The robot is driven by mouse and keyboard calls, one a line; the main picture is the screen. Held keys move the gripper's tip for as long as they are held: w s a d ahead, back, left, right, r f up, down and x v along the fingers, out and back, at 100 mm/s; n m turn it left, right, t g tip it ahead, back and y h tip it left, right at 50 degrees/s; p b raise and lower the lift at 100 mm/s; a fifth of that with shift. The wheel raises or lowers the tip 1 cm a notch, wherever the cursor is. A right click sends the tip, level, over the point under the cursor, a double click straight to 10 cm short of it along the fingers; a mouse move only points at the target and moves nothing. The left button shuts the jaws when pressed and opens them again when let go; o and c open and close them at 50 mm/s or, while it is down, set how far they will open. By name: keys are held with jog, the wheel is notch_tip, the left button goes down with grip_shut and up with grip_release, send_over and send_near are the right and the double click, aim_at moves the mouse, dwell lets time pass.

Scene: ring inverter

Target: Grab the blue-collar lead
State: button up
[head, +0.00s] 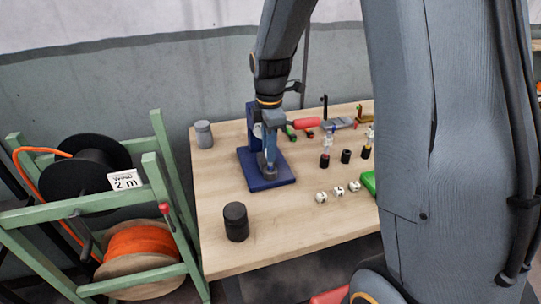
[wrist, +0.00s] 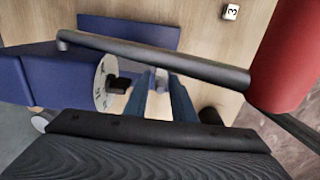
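I cannot make out a blue-collar lead for certain in either view. My gripper (head: 269,168) points down in front of the blue stand (head: 265,184) on the table. In the wrist view its two blue fingers (wrist: 160,78) show a gap between them, with no clear held object; it looks open. The blue stand (wrist: 50,80) is left of the fingers there, with a pale dial and black knob (wrist: 118,85) close beside them. A grey crank bar (wrist: 150,58) with a red handle (wrist: 290,55) crosses the view and hides part of the fingertips.
The wooden table (head: 225,245) holds a black jar (head: 236,222), a grey jar (head: 203,134), several small white numbered cubes (head: 338,191) and dark-based pieces (head: 325,160). A green rack (head: 165,190) with an orange cable spool (head: 143,248) stands left. My arm hides the table's right side.

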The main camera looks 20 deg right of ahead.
jog(key=shift+d+f+p, duration=0.1)
jog(key=shift+f+p, duration=0.25)
jog(key=shift+f, duration=1.1)
grip_shut()
jog(key=shift+r, duration=0.15)
